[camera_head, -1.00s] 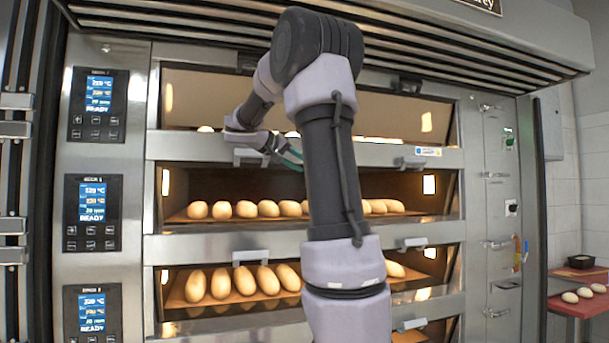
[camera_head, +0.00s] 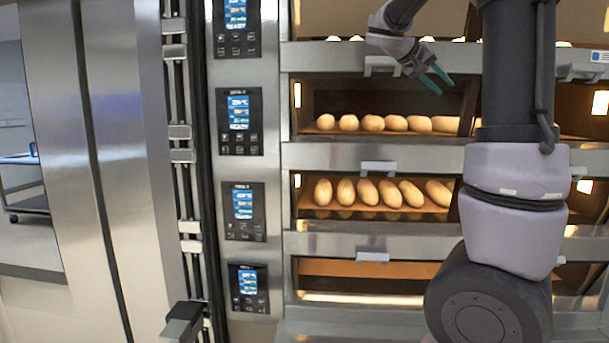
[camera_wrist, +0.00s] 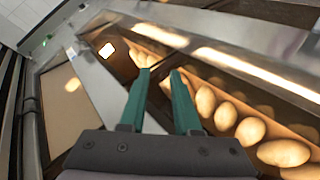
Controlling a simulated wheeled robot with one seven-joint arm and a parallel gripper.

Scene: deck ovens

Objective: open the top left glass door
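The top left glass door (camera_head: 340,18) is partly in the head view, at the top behind my arm. Its pale glass looks shut, with loaf tops showing along its lower edge. Its handle (camera_head: 381,65) sits on the steel bar below the glass. My gripper (camera_head: 445,88) is just right of and below this handle in the picture, with green fingers pointing down and right. In the wrist view, the fingers (camera_wrist: 160,72) are apart with nothing between them. The handle cannot be made out there, and contact with it is not visible.
Lower decks hold loaves (camera_head: 372,123) behind glass, with handles (camera_head: 379,167) protruding from their bars. Control panels (camera_head: 238,120) line the left. A tall steel door (camera_head: 125,180) with a dark handle (camera_head: 185,318) stands further left. My arm hides the right part of the oven.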

